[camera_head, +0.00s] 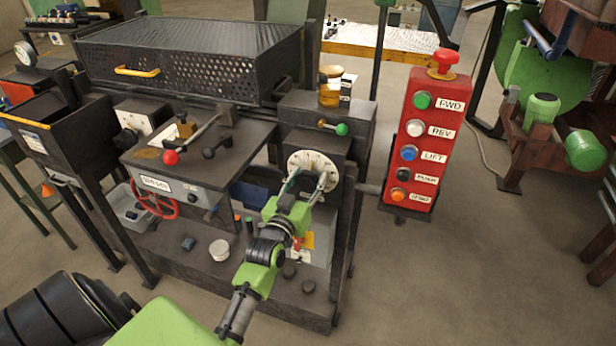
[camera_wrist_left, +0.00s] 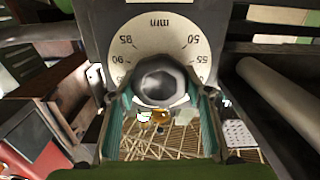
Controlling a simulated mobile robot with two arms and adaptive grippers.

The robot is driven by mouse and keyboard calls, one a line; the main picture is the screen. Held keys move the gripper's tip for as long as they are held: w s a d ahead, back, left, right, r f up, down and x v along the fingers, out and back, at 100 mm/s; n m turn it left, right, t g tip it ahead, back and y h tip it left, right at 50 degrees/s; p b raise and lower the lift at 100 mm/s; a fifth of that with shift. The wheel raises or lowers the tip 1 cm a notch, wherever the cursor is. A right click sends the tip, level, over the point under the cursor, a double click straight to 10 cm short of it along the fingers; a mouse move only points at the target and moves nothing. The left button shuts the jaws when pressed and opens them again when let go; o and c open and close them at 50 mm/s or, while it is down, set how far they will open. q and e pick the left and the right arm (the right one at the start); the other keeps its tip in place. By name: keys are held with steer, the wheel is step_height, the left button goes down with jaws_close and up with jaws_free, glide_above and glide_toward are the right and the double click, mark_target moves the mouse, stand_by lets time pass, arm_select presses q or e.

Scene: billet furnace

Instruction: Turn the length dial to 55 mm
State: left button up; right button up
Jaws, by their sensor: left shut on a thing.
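The length dial (camera_head: 296,160) is a round white face on a dark housing at the front right of the machine. In the left wrist view, the dial face (camera_wrist_left: 135,42) shows "mm" at the top, 50 and 55 at right and 95 at left. Its dark faceted knob (camera_wrist_left: 160,80) sits in the middle. My left gripper (camera_head: 304,186) reaches up to the dial from below. Its fingers are shut on the knob, one on each side, as the left wrist view (camera_wrist_left: 162,98) shows. The fingers hide the lower part of the face. I cannot make out a pointer mark. My right gripper is not in view.
A red button box (camera_head: 423,140) stands close to the right of the dial. A lever with a red ball (camera_head: 170,158) and a red handwheel (camera_head: 155,200) are to its left. A green-knobbed lever (camera_head: 341,129) is just above. Floor at the right front is clear.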

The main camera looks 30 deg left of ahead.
arm_select(q)
steer(key=n+p, duration=0.1)
steer(key=n, duration=0.3)
steer(key=shift+a+n+p, duration=0.15)
steer(key=shift+n+p, duration=0.15)
steer(key=n+p, duration=0.1)
steer(key=n, duration=0.9)
steer(key=shift+a+f+n, duration=0.1)
steer(key=shift+f+n, duration=0.15)
steer(key=shift+n, duration=0.15)
steer(key=n, duration=0.5)
steer(key=shift+f+n, duration=0.1)
steer(key=shift+n, duration=0.2)
steer(key=o, duration=1.1)
